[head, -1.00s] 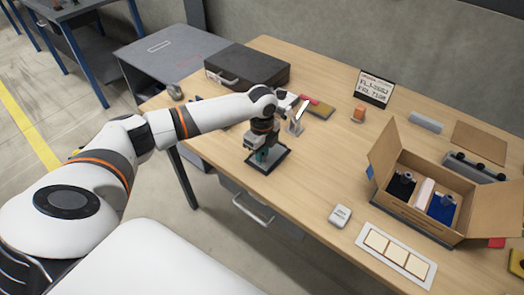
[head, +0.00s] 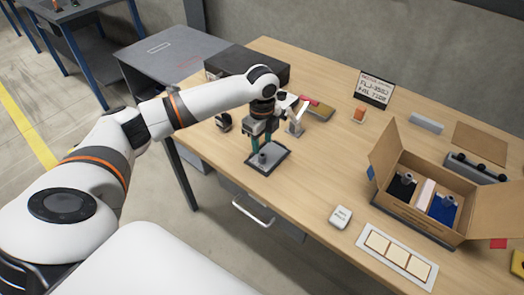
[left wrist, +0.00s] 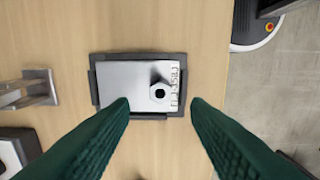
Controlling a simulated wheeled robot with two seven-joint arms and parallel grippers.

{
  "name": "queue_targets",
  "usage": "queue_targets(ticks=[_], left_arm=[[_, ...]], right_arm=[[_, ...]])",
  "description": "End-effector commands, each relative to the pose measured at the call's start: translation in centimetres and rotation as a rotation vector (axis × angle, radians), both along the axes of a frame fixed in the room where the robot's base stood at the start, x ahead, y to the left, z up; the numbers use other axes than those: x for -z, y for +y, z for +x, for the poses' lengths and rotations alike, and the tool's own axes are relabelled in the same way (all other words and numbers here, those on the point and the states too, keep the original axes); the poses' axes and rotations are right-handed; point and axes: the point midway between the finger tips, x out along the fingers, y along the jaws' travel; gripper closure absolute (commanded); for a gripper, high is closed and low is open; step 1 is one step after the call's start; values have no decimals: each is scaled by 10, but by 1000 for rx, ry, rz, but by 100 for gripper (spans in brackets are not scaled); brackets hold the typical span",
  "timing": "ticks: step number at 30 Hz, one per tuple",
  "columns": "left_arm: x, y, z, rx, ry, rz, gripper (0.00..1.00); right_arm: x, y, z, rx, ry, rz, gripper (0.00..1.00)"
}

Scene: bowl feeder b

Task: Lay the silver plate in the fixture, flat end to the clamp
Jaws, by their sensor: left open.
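The silver plate (left wrist: 125,85) lies inside the dark rectangular frame of the fixture (left wrist: 140,55). A hexagonal metal knob (left wrist: 160,91) stands on the plate, beside a printed label at its right end. In the head view the fixture (head: 268,172) sits near the table's front left edge, with the knob (head: 263,158) showing. My left gripper (head: 262,142) is above the plate, open and empty; in the left wrist view its green fingers (left wrist: 160,103) are apart, clear of the knob. I cannot tell which part is the clamp. My right gripper is out of view.
A metal stand (head: 297,122) is close behind the fixture. A black case (head: 260,65) lies at the back left. An open cardboard box (head: 410,205) with parts stands on the right. A white block (head: 340,216) and a card tray (head: 372,262) lie in front. The mid-table is mostly clear.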

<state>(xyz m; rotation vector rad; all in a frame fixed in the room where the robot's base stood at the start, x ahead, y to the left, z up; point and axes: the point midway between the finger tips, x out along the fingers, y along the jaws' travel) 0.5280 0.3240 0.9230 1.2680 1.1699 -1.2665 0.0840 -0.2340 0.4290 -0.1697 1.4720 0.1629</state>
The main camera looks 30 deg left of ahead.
Motion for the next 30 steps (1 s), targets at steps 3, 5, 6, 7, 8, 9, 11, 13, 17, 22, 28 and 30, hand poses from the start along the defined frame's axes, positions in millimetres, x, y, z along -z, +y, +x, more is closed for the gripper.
queue_targets(ticks=[3, 5, 6, 7, 8, 9, 11, 13, 17, 22, 28, 30], left_arm=[[-26, 0, 1, 1, -4, -1, 57], [-37, 0, 1, 1, -4, 0, 57], [-43, 0, 1, 1, -4, 1, 57], [-47, 0, 1, 1, -3, 0, 57], [-51, 0, 1, 1, -2, 0, 57], [-55, 0, 1, 0, -1, -1, 57], [-60, 0, 1, -1, -2, -1, 57], [-64, 0, 0, -1, 0, 0, 57], [-66, 0, 0, -1, 1, 0, 57], [-65, 0, 0, -1, 1, 0, 57], [-65, 0, 0, 0, 1, 0, 57], [-65, 0, 0, 0, 1, 0, 57]], right_arm=[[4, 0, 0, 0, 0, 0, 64], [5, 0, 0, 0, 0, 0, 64], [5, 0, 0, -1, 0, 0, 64], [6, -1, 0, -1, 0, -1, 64], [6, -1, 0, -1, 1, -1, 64], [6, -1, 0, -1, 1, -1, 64], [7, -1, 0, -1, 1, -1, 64], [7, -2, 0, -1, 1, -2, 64], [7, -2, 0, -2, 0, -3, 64], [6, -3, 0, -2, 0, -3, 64], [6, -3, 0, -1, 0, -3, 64], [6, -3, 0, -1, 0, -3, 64]])
